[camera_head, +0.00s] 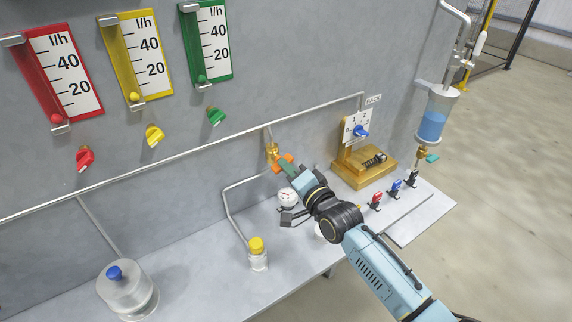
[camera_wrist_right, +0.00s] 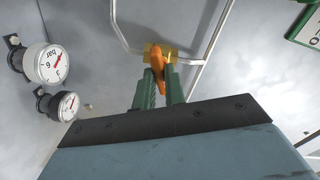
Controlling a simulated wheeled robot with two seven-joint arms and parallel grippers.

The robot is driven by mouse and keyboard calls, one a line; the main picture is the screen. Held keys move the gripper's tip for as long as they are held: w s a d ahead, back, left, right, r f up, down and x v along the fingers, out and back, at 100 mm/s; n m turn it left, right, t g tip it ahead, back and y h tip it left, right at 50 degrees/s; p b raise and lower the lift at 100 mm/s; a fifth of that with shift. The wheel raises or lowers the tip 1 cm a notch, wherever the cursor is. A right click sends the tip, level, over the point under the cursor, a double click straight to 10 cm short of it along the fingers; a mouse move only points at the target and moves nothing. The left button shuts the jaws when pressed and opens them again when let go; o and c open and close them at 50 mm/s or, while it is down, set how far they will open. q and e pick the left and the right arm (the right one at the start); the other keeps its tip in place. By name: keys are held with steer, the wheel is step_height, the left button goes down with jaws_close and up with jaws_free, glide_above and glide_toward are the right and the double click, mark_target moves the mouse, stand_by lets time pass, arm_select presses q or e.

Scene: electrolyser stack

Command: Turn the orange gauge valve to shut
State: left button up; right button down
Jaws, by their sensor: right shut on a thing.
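The orange gauge valve handle (camera_head: 281,162) sits on a brass valve body (camera_head: 272,151) on the grey wall pipe, left of my right arm. My right gripper (camera_head: 286,167) has its green fingers at the handle. In the right wrist view the green fingertips (camera_wrist_right: 162,77) are closed on either side of the orange handle (camera_wrist_right: 157,66), and the brass body (camera_wrist_right: 150,51) shows behind it. The handle looks nearly in line with the fingers in that view. Its exact angle to the pipe is hard to tell. My left gripper is not in view.
A white gauge (camera_head: 287,196) is close below the gripper; two gauges (camera_wrist_right: 48,63) show in the wrist view. A yellow-capped bottle (camera_head: 258,254) stands on the bench.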

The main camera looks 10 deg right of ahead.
steer(key=shift+m, duration=0.4)
steer(key=m, duration=0.4)
steer(key=c, duration=1.3)
jaws_free()
steer(key=shift+p+v, duration=1.85)
steer(key=shift+v, duration=1.7)
